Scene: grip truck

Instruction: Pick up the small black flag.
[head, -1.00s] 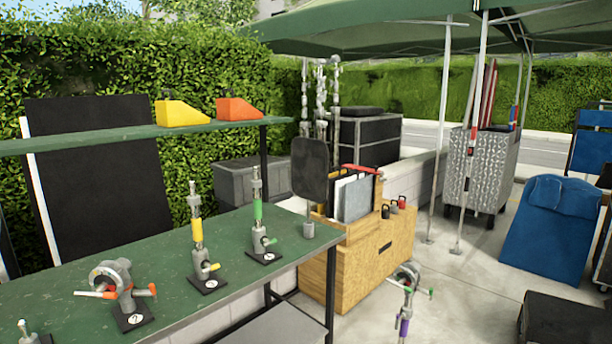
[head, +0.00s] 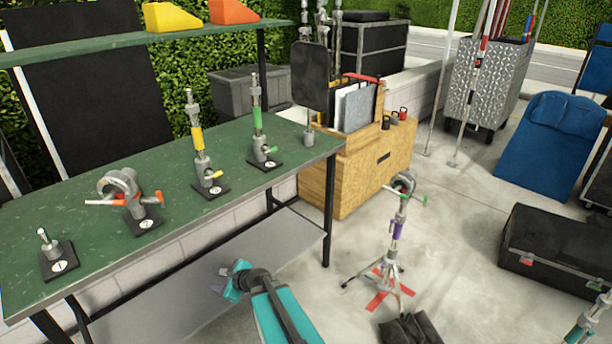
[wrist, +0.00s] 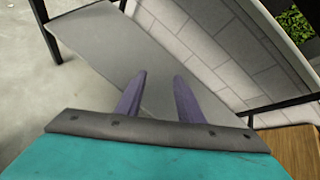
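A small black flag (head: 310,75), a dark upright panel with rounded corners, stands at the right end of the green table (head: 100,225). Its short stem goes down into a grey cylindrical holder (head: 309,137). My gripper (head: 219,280) is low in front of the table, below and left of the flag, over the grey lower shelf. In the wrist view my gripper (wrist: 160,76) has its two fingers apart with nothing between them. The flag does not show in the wrist view.
Several clamps on black bases, including a yellow-banded one (head: 197,140), stand along the table. A wooden box (head: 350,175) with upright panels is behind the flag. A stand (head: 396,230) and a black case (head: 560,250) are on the floor at right.

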